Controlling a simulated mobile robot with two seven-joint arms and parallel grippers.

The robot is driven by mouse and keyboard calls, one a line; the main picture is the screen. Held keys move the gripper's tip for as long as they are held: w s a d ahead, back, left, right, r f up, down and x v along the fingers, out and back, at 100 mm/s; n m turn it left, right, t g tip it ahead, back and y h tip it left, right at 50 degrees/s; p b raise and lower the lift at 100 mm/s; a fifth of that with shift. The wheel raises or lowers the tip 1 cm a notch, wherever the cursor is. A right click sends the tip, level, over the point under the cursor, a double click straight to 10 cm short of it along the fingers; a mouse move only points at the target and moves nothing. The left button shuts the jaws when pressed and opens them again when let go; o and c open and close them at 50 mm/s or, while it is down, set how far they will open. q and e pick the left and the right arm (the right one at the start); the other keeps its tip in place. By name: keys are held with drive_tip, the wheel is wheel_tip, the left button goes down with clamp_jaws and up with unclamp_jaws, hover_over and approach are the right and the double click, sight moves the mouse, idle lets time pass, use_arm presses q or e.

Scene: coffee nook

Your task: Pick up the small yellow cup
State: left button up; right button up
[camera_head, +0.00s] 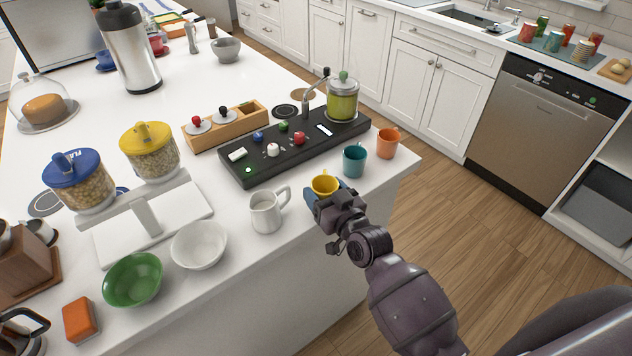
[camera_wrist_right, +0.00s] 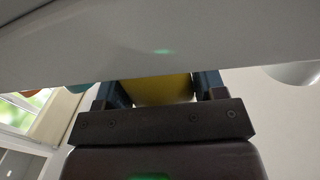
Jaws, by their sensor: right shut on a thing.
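The small yellow cup (camera_head: 325,184) is at the front edge of the white counter, between the white mug and the teal cup in the head view. My right gripper (camera_head: 322,196) is shut on it, reaching in from the front edge. In the right wrist view the yellow cup (camera_wrist_right: 163,90) fills the space between the two dark blue fingers. The cup looks upright. The gripper hides its lower part, so I cannot tell whether it touches the counter. My left gripper is not in view.
A white mug (camera_head: 266,212) stands close left of the cup. A teal cup (camera_head: 354,162) and an orange cup (camera_head: 387,143) stand to the right. A black control panel (camera_head: 250,172) lies behind. Open floor (camera_head: 480,230) lies beyond the counter's right edge.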

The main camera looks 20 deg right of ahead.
drive_tip(key=v, duration=1.4)
drive_tip(key=w+r+m+h, duration=0.2)
drive_tip(key=w+r+h, duration=0.2)
drive_tip(key=w+r, duration=0.2)
drive_tip(key=shift+w+r+m+t+b, duration=0.3)
drive_tip(key=shift+w+m+b, duration=0.1)
drive_tip(key=shift+w, duration=0.1)
drive_tip(key=shift+d, duration=0.1)
